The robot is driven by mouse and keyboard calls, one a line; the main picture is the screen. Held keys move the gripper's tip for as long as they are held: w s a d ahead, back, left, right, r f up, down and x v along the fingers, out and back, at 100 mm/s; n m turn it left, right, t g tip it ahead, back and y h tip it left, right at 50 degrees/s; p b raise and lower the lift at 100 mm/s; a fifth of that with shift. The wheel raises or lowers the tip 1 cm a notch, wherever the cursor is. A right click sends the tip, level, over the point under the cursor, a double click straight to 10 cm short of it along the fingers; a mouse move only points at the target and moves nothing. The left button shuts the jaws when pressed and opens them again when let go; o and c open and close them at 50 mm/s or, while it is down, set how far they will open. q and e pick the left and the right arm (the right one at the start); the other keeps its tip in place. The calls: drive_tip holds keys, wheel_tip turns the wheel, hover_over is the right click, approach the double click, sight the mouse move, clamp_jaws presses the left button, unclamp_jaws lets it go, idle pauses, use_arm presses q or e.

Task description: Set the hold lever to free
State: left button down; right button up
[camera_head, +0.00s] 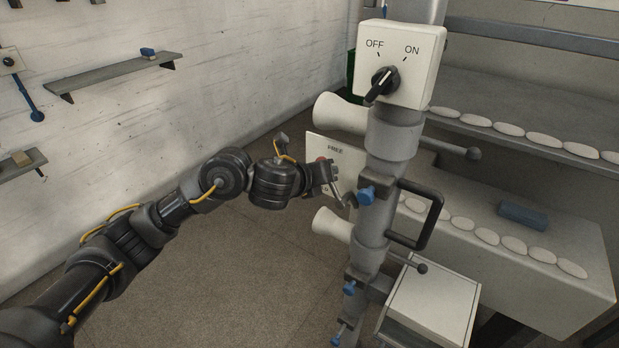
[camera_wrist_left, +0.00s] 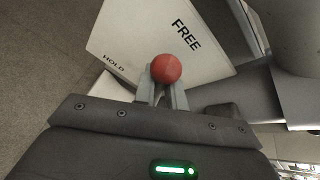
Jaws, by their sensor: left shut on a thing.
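The hold lever shows as a red ball knob (camera_wrist_left: 166,68) in the left wrist view, between the fingertips of my left gripper (camera_wrist_left: 162,92). The fingers are shut on it. Behind it is a white label plate (camera_wrist_left: 140,35) with FREE near its upper right and HOLD at its lower left. The knob lies between the two words; its exact setting is hard to tell. In the head view the plate (camera_head: 346,158) is left of the grey post, with my left gripper (camera_head: 338,188) in front of its lower part. The lever's shaft is hidden. My right gripper is not in view.
A grey post (camera_head: 396,140) carries a white switch box (camera_head: 420,60) with a black OFF/ON knob, a black handle (camera_head: 437,215) and blue clamps (camera_head: 366,194). Pale cones (camera_head: 338,113) stick out left of it. Shelves with pale discs stand right. The floor at left is open.

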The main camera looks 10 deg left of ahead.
use_arm(q)
drive_tip(key=shift+s+d+r+m+y, duration=0.25)
drive_tip(key=shift+d+m, duration=0.1)
drive_tip(key=shift+d, duration=0.1)
drive_tip(key=shift+s+d+r+m+y, duration=0.15)
drive_tip(key=shift+d+r+m+y, duration=0.1)
drive_tip(key=shift+d+m, duration=0.15)
drive_tip(key=shift+s+d+t, duration=0.15)
drive_tip(key=shift+d+t, duration=0.1)
drive_tip(key=shift+t, duration=0.15)
drive_tip(key=shift+r, duration=0.1)
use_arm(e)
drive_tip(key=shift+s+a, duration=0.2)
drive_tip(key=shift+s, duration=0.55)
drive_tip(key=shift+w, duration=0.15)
use_arm(q)
drive_tip(key=c, duration=1.5)
unclamp_jaws()
drive_tip(key=shift+o, duration=0.2)
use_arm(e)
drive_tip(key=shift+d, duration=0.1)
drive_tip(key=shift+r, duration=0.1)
